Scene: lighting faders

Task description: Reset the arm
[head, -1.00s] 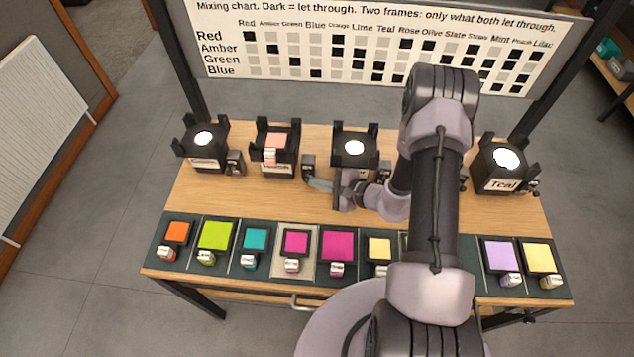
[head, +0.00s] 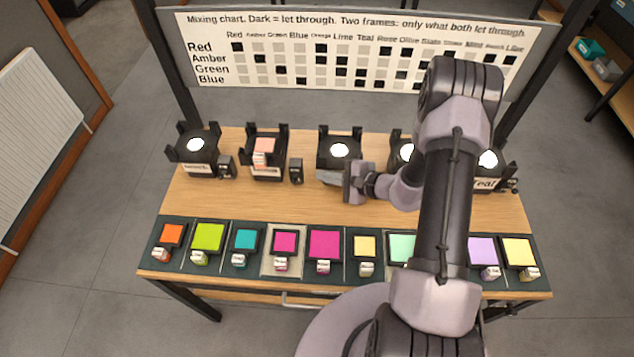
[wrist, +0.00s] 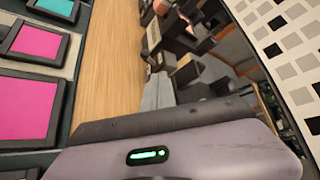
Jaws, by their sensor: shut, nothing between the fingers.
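My gripper (head: 322,177) is shut and empty, low over the table, pointing left, just in front of the third lamp stand (head: 339,162). Whether it touches that stand I cannot tell. In the wrist view its grey fingers (wrist: 158,92) are together with nothing between them. My arm reaches in from the right and covers part of the fourth lamp stand (head: 400,157). The second stand holds a peach frame (head: 264,145); the first (head: 195,150) and third show bare white light. Small black fader boxes (head: 296,170) stand beside the stands.
Several coloured frames lie in a dark rack (head: 205,225) along the table's front edge, partly behind my arm. A mixing chart board (head: 300,25) stands behind the table. The wooden tabletop (head: 250,202) between rack and stands is clear at left.

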